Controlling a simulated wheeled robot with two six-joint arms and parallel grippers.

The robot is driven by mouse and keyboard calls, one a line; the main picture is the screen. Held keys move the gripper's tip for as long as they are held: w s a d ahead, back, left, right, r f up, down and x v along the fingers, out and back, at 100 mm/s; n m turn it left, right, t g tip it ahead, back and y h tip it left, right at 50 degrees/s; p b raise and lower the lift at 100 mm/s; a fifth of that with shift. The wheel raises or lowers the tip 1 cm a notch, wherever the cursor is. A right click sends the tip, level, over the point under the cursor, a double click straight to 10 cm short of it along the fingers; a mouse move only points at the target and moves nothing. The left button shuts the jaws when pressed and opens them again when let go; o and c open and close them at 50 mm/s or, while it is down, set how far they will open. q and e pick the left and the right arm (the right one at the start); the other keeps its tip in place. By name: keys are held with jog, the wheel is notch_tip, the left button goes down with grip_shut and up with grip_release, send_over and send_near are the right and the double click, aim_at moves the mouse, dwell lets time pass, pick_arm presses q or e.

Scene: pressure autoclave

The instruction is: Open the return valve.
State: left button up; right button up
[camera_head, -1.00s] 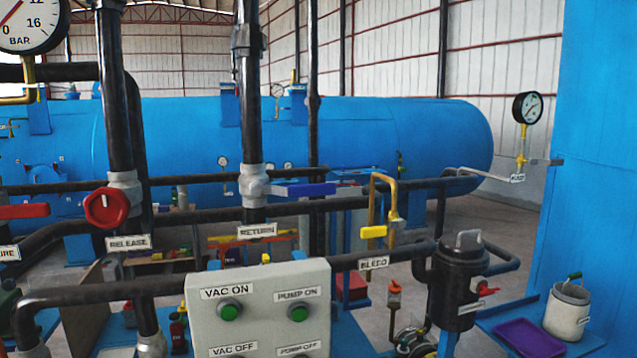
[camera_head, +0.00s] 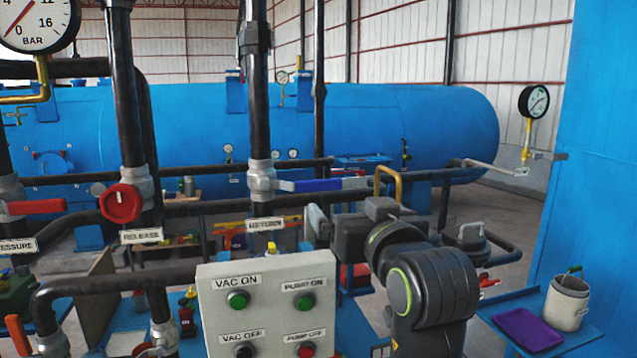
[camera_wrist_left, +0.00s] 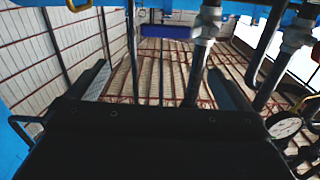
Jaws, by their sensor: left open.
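The return valve (camera_head: 261,180) is a grey body on a black vertical pipe, above the RETURN label (camera_head: 266,223). Its blue lever handle (camera_head: 312,185) sticks out level to the right. My left gripper (camera_head: 318,222) is just below and near the handle's right part, apart from it as far as I can see. In the left wrist view, the open fingers (camera_wrist_left: 160,78) have nothing between them. A blue bar (camera_wrist_left: 165,31), which looks like the handle, lies beyond the fingertips. My right gripper is in neither view.
The red RELEASE valve wheel (camera_head: 121,203) is to the left. The grey button panel (camera_head: 268,312) stands below. My left arm hides most of the yellow bleed pipe (camera_head: 388,182). A black strainer (camera_head: 466,238) and a blue wall (camera_head: 590,150) are to the right.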

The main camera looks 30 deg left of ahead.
pick_arm(q)
jog(key=p, duration=0.8)
send_near(320, 181)
jog(key=x, duration=0.9)
jog(key=shift+w+a+r, duration=0.15)
jog(key=shift+w+a, duration=0.1)
jog(key=shift+a, duration=0.1)
jog(key=shift+w+a, duration=0.35)
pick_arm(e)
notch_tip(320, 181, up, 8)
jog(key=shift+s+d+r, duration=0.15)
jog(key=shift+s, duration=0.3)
pick_arm(q)
jog(key=shift+n, duration=0.3)
jog(key=c, duration=1.2)
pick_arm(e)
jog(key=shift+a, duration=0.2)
